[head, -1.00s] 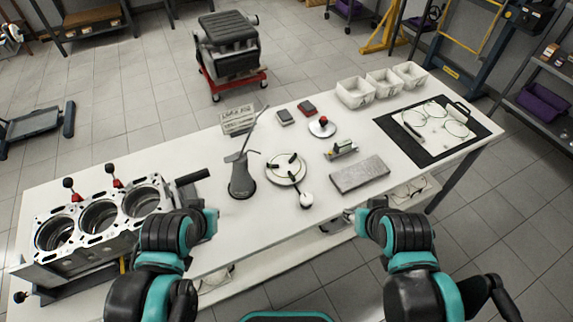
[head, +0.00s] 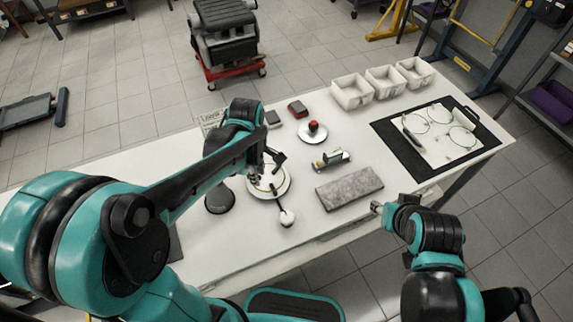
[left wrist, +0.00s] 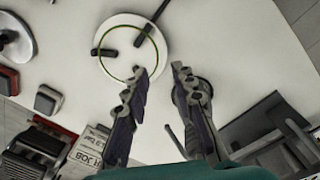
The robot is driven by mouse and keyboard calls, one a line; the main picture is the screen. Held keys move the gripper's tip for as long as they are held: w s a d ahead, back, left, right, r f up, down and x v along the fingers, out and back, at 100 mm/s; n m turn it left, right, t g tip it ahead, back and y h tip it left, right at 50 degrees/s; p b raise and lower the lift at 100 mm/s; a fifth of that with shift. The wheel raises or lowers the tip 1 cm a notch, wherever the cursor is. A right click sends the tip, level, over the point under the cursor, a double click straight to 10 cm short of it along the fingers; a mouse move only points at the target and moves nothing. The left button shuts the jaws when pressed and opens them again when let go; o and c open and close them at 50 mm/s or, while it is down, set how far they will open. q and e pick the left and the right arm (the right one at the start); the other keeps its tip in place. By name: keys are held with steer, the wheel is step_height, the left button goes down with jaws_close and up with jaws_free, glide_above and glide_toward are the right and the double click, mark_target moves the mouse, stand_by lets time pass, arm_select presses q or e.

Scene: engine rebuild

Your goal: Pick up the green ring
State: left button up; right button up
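A thin green ring (left wrist: 97,50) lies on the round white plate (left wrist: 118,20) with black pads, in the left wrist view. In the head view the plate (head: 285,184) is partly covered by my left gripper (head: 268,166), and the ring is hard to make out there. The left gripper's fingers (left wrist: 161,72) are apart with nothing between them. One fingertip appears close to the ring's edge; I cannot tell if it touches. My right gripper (head: 377,207) is off the table's front edge, too small to read.
A dark funnel-like stand (head: 219,202) is left of the plate.

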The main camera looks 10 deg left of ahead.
arm_select(q)
steer(key=shift+n, duration=0.7)
steer(key=f, duration=0.1)
steer(key=w+f+b, duration=0.1)
steer(key=d+f, duration=0.1)
steer(key=f, duration=0.1)
steer(key=shift+w, duration=0.2)
step_height(320, 180, down, 5)
steer(key=b, duration=0.3)
steer(key=shift+s+a, duration=0.1)
steer(key=shift+s, duration=0.05)
arm_select(e)
steer(key=f, duration=0.3)
steer(key=shift+w+d+f, duration=0.25)
steer(key=shift+d+f, duration=0.1)
arm_select(q)
steer(key=shift+f, duration=0.25)
arm_select(e)
steer(key=shift+f, duration=0.25)
arm_select(q)
jaws_close()
